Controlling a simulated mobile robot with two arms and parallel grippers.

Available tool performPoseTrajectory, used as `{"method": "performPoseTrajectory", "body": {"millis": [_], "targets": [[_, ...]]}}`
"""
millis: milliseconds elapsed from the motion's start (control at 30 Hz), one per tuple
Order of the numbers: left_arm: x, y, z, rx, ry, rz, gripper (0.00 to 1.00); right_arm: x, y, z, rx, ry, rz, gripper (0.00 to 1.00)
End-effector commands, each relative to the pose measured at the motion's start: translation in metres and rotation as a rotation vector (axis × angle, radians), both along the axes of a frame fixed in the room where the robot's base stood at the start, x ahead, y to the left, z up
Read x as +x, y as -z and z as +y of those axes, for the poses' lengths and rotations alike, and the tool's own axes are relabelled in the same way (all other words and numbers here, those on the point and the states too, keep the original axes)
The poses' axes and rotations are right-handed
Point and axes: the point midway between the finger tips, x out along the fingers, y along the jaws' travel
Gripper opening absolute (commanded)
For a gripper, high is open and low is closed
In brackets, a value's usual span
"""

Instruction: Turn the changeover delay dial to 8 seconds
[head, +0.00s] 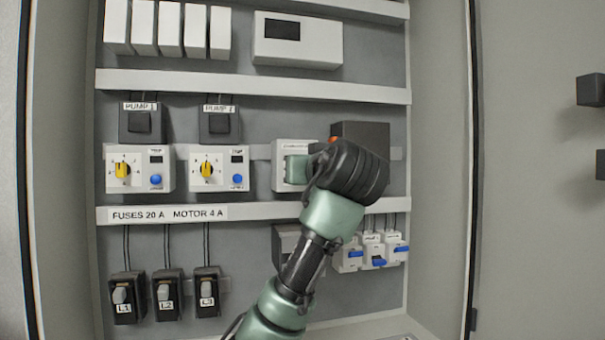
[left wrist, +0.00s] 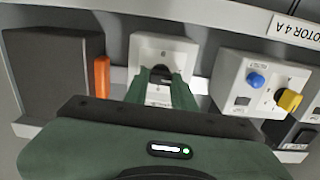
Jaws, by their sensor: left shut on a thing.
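The white changeover module (head: 281,152) sits on the middle row of the cabinet, right of the two motor units. It also shows in the left wrist view (left wrist: 148,46), where the picture is upside down. My left gripper (head: 297,169) reaches its front and hides most of it in the head view. In the left wrist view the fingers (left wrist: 162,78) are shut on the dark dial (left wrist: 161,73) at the module's front. The dial's pointer and scale are hidden, so its setting cannot be read. My right gripper is not in view.
Two motor units with yellow knobs (head: 122,170) (head: 207,169) and blue buttons stand to the left. A dark box (head: 372,128) with an orange part (left wrist: 102,78) is close beside the module. White breakers with blue levers (head: 374,262) and black fuse holders (head: 167,297) are below.

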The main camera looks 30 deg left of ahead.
Motion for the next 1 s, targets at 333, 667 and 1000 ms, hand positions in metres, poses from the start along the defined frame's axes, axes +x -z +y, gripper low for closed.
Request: {"method": "performPoseTrajectory", "body": {"millis": [333,667,1000], "targets": [[0.001,0.002,-0.001,0.210,0.001,0.244,0.00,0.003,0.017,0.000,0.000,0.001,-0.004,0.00],[0.002,0.002,-0.002,0.415,0.000,0.483,0.00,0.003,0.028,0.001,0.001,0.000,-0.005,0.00],[0.002,0.002,-0.002,0.625,-0.001,0.729,0.00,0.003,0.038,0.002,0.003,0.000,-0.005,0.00]]}}
